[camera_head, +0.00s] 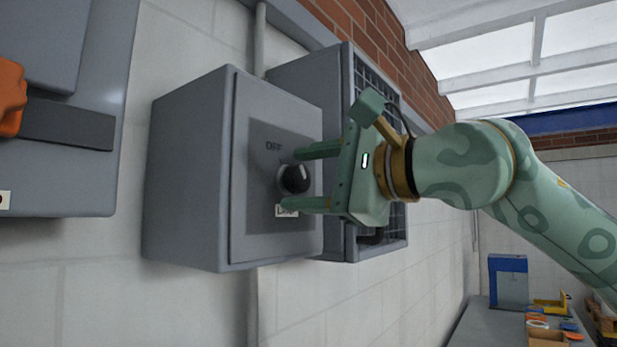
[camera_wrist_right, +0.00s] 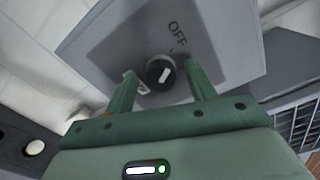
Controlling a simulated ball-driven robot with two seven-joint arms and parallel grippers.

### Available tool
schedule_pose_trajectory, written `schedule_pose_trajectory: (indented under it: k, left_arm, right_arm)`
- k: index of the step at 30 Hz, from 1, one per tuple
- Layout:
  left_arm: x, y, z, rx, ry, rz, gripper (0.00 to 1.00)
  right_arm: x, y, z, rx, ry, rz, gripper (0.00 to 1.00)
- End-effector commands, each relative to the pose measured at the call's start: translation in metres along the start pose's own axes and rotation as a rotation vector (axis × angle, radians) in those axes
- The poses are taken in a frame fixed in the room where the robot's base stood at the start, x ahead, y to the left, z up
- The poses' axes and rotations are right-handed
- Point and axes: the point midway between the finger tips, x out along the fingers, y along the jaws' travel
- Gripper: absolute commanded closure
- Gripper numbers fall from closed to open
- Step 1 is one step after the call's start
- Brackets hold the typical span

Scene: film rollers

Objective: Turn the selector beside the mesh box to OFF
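The selector (camera_head: 295,179) is a round black knob with a white pointer mark on a grey box (camera_head: 190,180). The word OFF is printed to its upper left; a white label below is partly hidden by a finger. In the head view the pointer slants up and right, away from OFF. The selector also shows in the wrist view (camera_wrist_right: 160,73). My right gripper (camera_head: 291,179) is open, one finger above and one below the knob. In the wrist view the knob lies between the fingertips; I cannot tell whether they touch it. My left gripper is not in view.
The mesh box (camera_head: 401,150) is right of the selector box, partly behind my right gripper. A grey cabinet (camera_head: 65,180) with an orange handle (camera_head: 10,95) is at the left. A bench (camera_head: 482,325) with a blue box (camera_head: 508,280) and small items stands at the lower right.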

Motion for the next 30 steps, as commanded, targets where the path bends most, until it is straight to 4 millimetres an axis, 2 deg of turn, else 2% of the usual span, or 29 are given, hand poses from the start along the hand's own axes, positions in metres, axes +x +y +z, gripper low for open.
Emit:
schedule_pose_trajectory:
  k: [10, 14, 17, 27, 30]
  left_arm:
    - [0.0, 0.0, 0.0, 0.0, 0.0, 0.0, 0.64]
    - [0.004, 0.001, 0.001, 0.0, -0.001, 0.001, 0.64]
    - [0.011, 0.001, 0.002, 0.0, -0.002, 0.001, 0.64]
    - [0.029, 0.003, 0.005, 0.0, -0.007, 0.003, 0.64]
    - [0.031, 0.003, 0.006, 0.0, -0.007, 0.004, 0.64]
  right_arm:
    - [-0.001, 0.0, 0.0, 0.001, 0.0, -0.001, 0.45]
    - [-0.012, 0.0, -0.001, 0.001, 0.001, -0.003, 0.45]
    - [-0.031, 0.002, -0.002, 0.0, 0.002, -0.003, 0.45]
    - [-0.122, 0.001, -0.002, 0.001, 0.003, -0.004, 0.45]
    - [-0.141, 0.001, -0.001, 0.0, 0.001, -0.002, 0.45]
